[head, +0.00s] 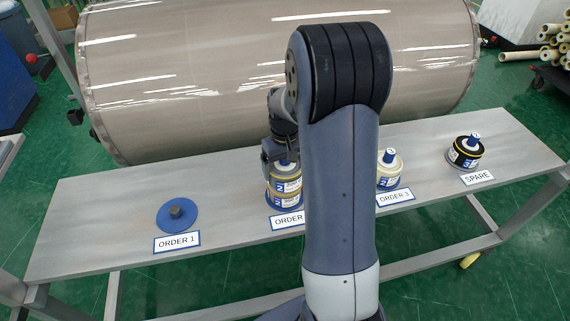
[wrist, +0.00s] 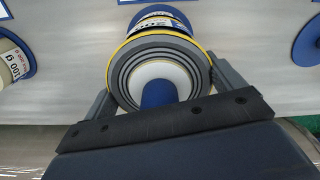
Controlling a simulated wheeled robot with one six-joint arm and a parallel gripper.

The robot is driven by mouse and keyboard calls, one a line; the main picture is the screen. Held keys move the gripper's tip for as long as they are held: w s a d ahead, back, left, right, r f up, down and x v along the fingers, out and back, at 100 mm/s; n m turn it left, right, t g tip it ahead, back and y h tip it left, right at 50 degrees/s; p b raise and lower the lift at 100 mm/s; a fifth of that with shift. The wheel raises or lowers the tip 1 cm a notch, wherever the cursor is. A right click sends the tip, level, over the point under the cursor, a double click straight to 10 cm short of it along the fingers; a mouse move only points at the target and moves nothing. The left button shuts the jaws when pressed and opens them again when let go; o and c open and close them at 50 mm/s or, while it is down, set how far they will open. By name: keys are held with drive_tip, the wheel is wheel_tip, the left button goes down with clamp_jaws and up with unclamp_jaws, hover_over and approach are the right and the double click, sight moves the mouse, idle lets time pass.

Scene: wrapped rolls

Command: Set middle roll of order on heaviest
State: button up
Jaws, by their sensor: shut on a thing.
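My gripper (head: 279,152) is over the middle stand, its two fingers either side of a roll (wrist: 188,58) with dark grey rings, a yellow edge and a white core around a blue plug. In the head view this roll (head: 287,184) sits at the top of a stack, directly over another roll (head: 287,201); I cannot tell whether they touch. The ORDER 1 stand (head: 167,221) is a bare blue disc with a short grey peg. A cream roll (head: 388,170) stands at ORDER 3. A black roll with a yellow band (head: 465,153) stands at SPARE.
The grey bench (head: 110,230) holds all the stands. The middle sign (head: 287,220) is partly hidden by my arm. A huge wrapped roll (head: 200,70) lies behind the bench. The bench is clear around ORDER 1 and between ORDER 3 and SPARE.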

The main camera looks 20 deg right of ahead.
drive_tip(key=o, duration=0.9)
drive_tip(key=shift+c, duration=0.2)
wheel_tip(320, 180, up, 11)
drive_tip(key=shift+f, duration=0.1)
wheel_tip(320, 180, down, 10)
drive_tip(key=shift+f, duration=0.25)
wheel_tip(320, 180, up, 3)
drive_tip(key=shift+f+p, duration=0.1)
drive_tip(key=shift+p, duration=1.05)
drive_tip(key=shift+r+p, duration=0.3)
drive_tip(key=shift+r, duration=0.2)
